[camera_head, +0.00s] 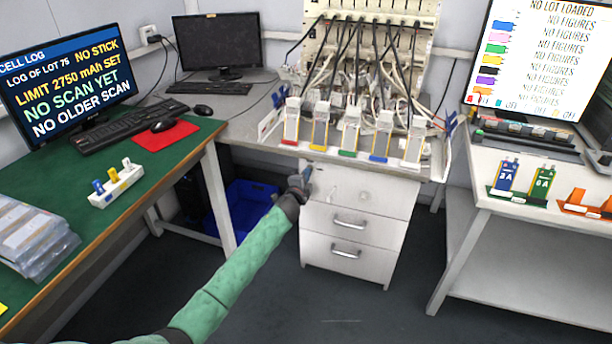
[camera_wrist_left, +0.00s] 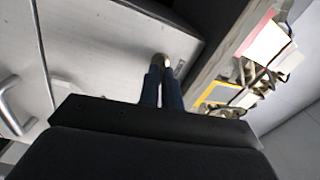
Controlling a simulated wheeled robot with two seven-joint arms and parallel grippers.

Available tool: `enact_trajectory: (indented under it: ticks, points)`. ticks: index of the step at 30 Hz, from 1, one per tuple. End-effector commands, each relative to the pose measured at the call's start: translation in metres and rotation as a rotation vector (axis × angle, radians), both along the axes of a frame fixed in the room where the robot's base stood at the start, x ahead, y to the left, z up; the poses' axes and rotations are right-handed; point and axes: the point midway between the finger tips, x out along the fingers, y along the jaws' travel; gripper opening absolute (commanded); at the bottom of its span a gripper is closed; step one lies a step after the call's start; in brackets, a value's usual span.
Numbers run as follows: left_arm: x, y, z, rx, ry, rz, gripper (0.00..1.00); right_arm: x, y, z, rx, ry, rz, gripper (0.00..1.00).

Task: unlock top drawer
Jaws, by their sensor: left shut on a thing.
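The white drawer unit (camera_head: 398,200) stands under the middle bench. Its top drawer (camera_head: 385,187) looks closed, and its pale front also shows in the left wrist view (camera_wrist_left: 105,50). My left gripper (camera_head: 304,180) is at the upper left part of the top drawer front. In the left wrist view its dark fingers (camera_wrist_left: 162,72) are close together, shut on a small brownish thing (camera_wrist_left: 161,60) at the drawer face. Most of that thing is hidden, so I cannot tell its shape or whether it sits in a lock. My right gripper is not in view.
The lower drawers have metal handles (camera_head: 349,222). Above the unit, a bench holds coloured cell holders (camera_head: 319,134) and cabling. A green desk (camera_head: 150,165) is at left, a blue bin (camera_head: 250,200) under the bench, and a white table (camera_head: 540,208) at right. The floor before the unit is clear.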

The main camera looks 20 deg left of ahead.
Motion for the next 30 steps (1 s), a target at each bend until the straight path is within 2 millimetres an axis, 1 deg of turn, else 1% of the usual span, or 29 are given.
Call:
enact_trajectory:
  ticks: [3, 12, 27, 28, 30]
  points:
    - [0.0000, -0.0010, 0.0002, 0.066, -0.003, -0.002, 0.00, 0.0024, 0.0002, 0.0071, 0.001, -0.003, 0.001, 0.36]
    - [-0.0001, -0.0011, -0.0004, 0.161, -0.006, -0.002, 0.00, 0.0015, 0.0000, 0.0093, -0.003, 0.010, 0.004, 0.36]
    - [-0.0003, -0.0016, -0.0011, 0.176, -0.006, -0.002, 0.00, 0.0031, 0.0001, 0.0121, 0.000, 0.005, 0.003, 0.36]
    - [-0.0003, -0.0016, -0.0011, 0.176, -0.006, -0.002, 0.09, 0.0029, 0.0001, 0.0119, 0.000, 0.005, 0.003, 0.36]
    - [-0.0002, -0.0015, -0.0011, 0.176, -0.006, -0.002, 0.23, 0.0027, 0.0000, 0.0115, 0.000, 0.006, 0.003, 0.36]
